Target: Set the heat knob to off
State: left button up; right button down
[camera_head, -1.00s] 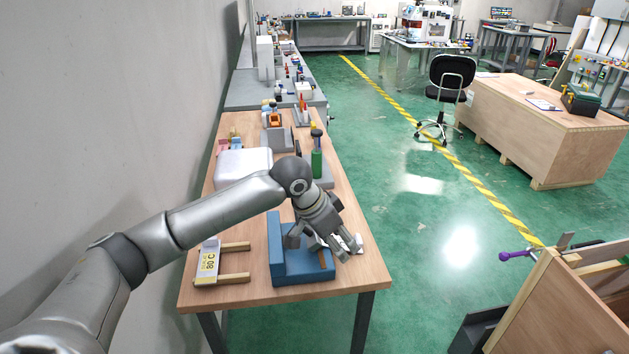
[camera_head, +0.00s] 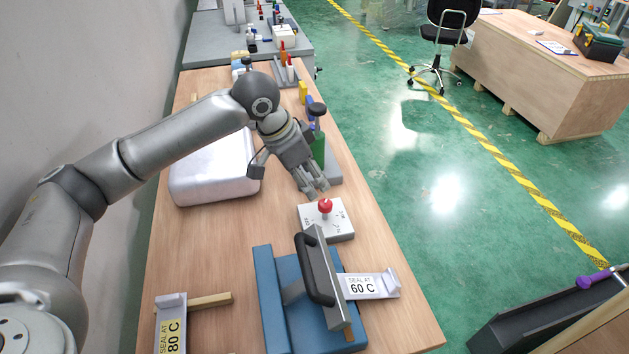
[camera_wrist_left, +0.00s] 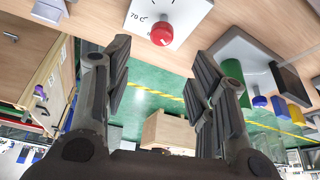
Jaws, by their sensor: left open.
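The heat knob (camera_head: 325,205) is a red knob on a white dial plate (camera_head: 340,228) with printed marks, lying on the wooden table. In the left wrist view the red knob (camera_wrist_left: 162,35) shows at the top, ahead of the spread fingers, with a "70 C" mark on its plate (camera_wrist_left: 185,12). My left gripper (camera_head: 318,191) is open and empty, just behind and above the knob, apart from it. The knob's exact pointer setting is too small to tell. My right gripper is not in view.
A blue sealer with a black handle (camera_head: 318,270) stands in front of the dial. A silver box (camera_head: 205,180) and a green object (camera_head: 318,148) stand farther back.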

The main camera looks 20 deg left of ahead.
aim_at(325, 203)
pick_arm(q)
jog(key=p+x, duration=0.2)
jog(key=x, duration=0.8)
jog(key=shift+w+f, duration=0.15)
jog(key=shift+w, duration=0.1)
jog(key=shift+f, duration=0.1)
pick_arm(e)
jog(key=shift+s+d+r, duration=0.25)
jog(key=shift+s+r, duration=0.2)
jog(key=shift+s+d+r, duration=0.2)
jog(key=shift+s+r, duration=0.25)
pick_arm(q)
jog(key=shift+c, duration=0.3)
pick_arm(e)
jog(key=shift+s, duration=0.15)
pick_arm(q)
jog(key=shift+c, duration=1.4)
jog(key=c, duration=0.7)
jog(key=shift+o, duration=0.2)
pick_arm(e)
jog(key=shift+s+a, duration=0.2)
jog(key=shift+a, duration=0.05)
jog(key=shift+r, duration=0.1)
